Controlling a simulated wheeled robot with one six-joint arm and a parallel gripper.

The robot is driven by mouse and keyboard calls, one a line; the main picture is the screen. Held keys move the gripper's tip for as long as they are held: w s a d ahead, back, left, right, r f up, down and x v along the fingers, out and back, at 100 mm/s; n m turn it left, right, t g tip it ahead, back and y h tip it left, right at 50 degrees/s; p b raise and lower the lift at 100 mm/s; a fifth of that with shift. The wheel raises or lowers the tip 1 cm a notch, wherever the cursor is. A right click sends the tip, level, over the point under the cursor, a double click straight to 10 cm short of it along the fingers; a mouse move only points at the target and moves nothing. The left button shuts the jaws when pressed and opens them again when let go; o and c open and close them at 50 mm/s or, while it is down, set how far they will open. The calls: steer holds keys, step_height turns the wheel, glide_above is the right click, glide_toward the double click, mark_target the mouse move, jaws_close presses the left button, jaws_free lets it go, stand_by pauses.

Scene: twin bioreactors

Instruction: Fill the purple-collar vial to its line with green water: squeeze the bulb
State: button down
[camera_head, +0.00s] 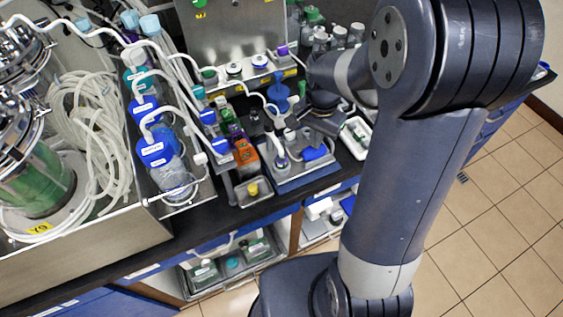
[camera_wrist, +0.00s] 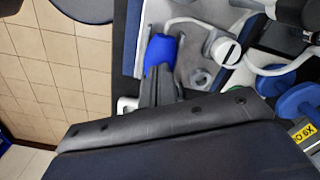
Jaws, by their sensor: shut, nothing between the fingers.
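My gripper (camera_wrist: 160,72) is shut and empty in the wrist view, its tips right at a blue rounded piece (camera_wrist: 161,50) that looks like the bulb. I cannot tell whether they touch. In the head view the blue piece (camera_head: 315,153) lies at the right of a blue-grey tray (camera_head: 292,178), below my dark gripper (camera_head: 318,137). A clear vessel with a white tube (camera_head: 281,158) stands in that tray. A purple-topped piece (camera_head: 282,51) is on the steel rack; I cannot tell whether it is the vial. No vial's fill line can be made out.
Several blue-capped bottles with white tubes (camera_head: 157,152) stand left of the tray. A steel vessel with green liquid (camera_head: 42,190) is at far left. A white tray (camera_head: 355,137) lies right.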

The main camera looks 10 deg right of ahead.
steer(key=shift+f, duration=0.35)
steer(key=shift+f+b, duration=0.6)
steer(key=shift+f, duration=0.1)
stand_by(1.1)
steer(key=shift+r, duration=0.1)
steer(key=shift+r+p, duration=1.2)
steer(key=shift+r, duration=0.2)
step_height(320, 180, up, 5)
steer(key=p, duration=0.4)
steer(key=shift+r, duration=0.1)
